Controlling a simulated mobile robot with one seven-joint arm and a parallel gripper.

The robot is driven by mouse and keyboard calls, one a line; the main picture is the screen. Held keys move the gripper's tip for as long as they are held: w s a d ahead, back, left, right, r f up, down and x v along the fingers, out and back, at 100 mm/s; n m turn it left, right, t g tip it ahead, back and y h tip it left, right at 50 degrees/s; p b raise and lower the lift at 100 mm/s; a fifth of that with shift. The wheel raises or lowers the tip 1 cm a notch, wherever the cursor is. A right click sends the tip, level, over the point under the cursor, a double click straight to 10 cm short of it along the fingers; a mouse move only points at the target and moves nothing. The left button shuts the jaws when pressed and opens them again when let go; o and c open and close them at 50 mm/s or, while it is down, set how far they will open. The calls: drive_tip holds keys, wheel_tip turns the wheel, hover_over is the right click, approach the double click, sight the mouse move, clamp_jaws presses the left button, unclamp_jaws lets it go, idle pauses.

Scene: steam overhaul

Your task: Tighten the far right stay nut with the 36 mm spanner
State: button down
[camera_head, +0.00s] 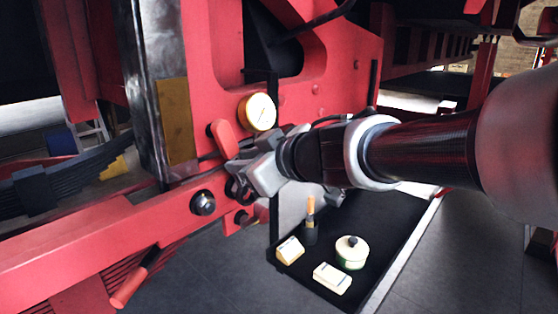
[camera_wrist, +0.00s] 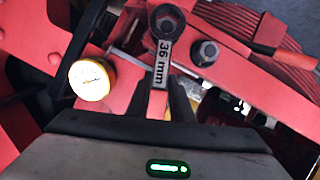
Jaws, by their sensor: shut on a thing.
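My gripper (camera_head: 247,174) is shut on the 36 mm spanner. It also shows at the lower middle of the wrist view (camera_wrist: 169,104). The spanner (camera_wrist: 160,64) is grey with "36 mm" on its shank and points up and away from the fingers. Its dark ring end (camera_wrist: 166,20) lies in front of the red frame; a dark round shape fills the ring, and I cannot tell whether it is seated on a nut. A dark nut (camera_head: 203,203) on the red beam stands bare beside the ring, and also shows in the wrist view (camera_wrist: 205,53).
A yellow-rimmed gauge (camera_head: 258,112) is on the red frame just above my gripper. A red handle (camera_head: 222,138) is close by; another red-gripped lever (camera_head: 130,285) is at lower left. A black tray (camera_head: 375,225) below holds a round pot (camera_head: 351,252) and small boxes.

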drive_tip(key=shift+w+a+r, duration=0.15)
drive_tip(key=shift+w+a, duration=0.25)
drive_tip(key=shift+w+a, duration=0.2)
drive_tip(key=shift+a, duration=0.1)
drive_tip(key=shift+w+a, duration=0.15)
drive_tip(key=shift+a, duration=0.05)
drive_tip(key=shift+p, duration=0.35)
drive_tip(key=shift+w+d+r+p, duration=0.25)
drive_tip(key=shift+w+r+p, duration=0.05)
drive_tip(key=shift+p, duration=0.85)
drive_tip(key=shift+w+d+f+m+p, duration=0.1)
drive_tip(key=shift+w+d+m+p, duration=0.1)
drive_tip(key=shift+m+p, duration=0.4)
drive_tip(key=shift+g+y, duration=0.3)
